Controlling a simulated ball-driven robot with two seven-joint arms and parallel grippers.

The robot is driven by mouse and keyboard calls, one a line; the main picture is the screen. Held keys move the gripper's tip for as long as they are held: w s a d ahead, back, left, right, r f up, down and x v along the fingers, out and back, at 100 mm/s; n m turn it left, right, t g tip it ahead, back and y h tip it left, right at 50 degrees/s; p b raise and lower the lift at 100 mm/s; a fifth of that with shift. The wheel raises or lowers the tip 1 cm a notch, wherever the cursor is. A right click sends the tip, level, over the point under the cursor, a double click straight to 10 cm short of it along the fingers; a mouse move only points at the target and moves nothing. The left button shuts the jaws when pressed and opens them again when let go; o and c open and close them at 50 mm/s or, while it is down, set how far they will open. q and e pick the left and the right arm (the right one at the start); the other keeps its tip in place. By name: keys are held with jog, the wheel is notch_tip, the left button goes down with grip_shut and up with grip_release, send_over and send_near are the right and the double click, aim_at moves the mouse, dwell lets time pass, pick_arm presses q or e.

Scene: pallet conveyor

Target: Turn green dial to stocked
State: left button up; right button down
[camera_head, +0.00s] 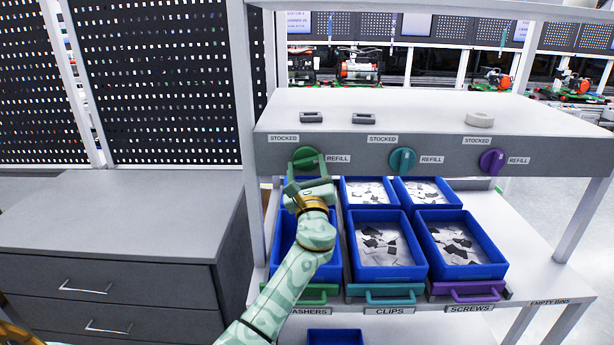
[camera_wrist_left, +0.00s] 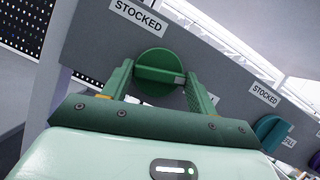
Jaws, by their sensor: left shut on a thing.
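The green dial (camera_head: 306,154) is on the grey front panel, leftmost of three dials. Its STOCKED label (camera_head: 284,138) is at its upper left and its REFILL label (camera_head: 337,159) at its right. My left gripper (camera_head: 307,168) is shut on the dial. In the left wrist view the fingers lie at both ends of the ridge of the green dial (camera_wrist_left: 156,60). A pale mark shows at the ridge's right end, away from the STOCKED label (camera_wrist_left: 139,16). My right gripper is not in view.
A teal dial (camera_head: 402,160) and a purple dial (camera_head: 491,161) sit farther right on the same panel. Below, blue bins (camera_head: 388,272) with small parts stand on the shelf. A grey drawer cabinet (camera_head: 130,220) is at the left.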

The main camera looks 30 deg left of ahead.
pick_arm(q)
jog(key=n+g+b, duration=0.1)
jog(key=n, duration=0.2)
jog(key=n+g+y+b, duration=0.1)
jog(key=n+b, duration=0.1)
jog(key=n, duration=0.1)
jog(key=shift+w+d+f+g+y, duration=0.1)
jog(key=shift+f+g+y, duration=0.05)
jog(key=shift+g+y, duration=0.2)
jog(key=n+g+b, duration=0.1)
jog(key=n+g, duration=0.1)
jog(key=n, duration=0.3)
jog(key=shift+b, duration=0.3)
jog(key=n, duration=0.2)
jog(key=n+g, duration=0.1)
jog(key=shift+d+r+n, duration=0.1)
jog(key=shift+r+n, duration=0.2)
jog(key=shift+n, duration=0.1)
jog(key=shift+n+g+h, duration=0.45)
jog(key=shift+n+g, duration=0.2)
jog(key=shift+n, duration=0.75)
jog(key=o, duration=1)
jog(key=shift+r, duration=0.1)
